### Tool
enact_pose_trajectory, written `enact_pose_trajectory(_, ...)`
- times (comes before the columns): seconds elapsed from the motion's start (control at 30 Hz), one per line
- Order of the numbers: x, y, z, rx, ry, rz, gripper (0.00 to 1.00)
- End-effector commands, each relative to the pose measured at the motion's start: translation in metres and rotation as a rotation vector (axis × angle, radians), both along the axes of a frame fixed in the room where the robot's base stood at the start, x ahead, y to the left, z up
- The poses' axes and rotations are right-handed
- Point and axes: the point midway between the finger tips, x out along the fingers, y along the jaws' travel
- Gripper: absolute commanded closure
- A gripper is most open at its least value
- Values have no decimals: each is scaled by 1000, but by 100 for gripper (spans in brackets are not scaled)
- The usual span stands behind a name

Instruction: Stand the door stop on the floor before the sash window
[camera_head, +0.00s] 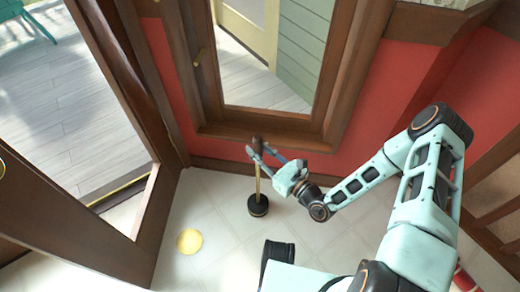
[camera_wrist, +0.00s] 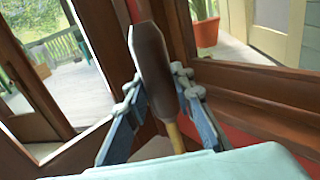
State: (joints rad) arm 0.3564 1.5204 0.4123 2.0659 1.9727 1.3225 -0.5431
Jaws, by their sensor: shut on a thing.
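The door stop has a round black base (camera_head: 257,205), a thin tan rod and a dark brown grip (camera_wrist: 152,65). It is upright in front of the sash window (camera_head: 268,125), whose brown frame is set in the red wall. My gripper (camera_head: 262,154) is shut on the dark grip near the top of the door stop. In the wrist view the two fingers press on either side of the grip, and the base is hidden. The base appears over the pale tiled floor (camera_head: 215,215); I cannot tell whether it touches.
A brown-framed glazed door (camera_head: 120,85) stands at the left, with a deck beyond. My arm reaches in from the right. Bare floor lies around the base.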

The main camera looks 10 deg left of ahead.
Motion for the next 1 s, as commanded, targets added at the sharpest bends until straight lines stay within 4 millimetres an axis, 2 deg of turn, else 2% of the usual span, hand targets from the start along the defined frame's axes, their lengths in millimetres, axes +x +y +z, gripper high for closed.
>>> enact_pose_trajectory(0.13, 0, 0, -18, 6, -3, -1, 100)
enact_pose_trajectory(0.53, 0, 0, -20, 7, -4, -1, 100)
enact_pose_trajectory(0.57, -1, -1, -26, -4, 4, -1, 77)
enact_pose_trajectory(0.7, -1, -1, -25, -4, 4, -1, 61)
enact_pose_trajectory(1.0, -1, -1, -23, -3, 3, 0, 60)
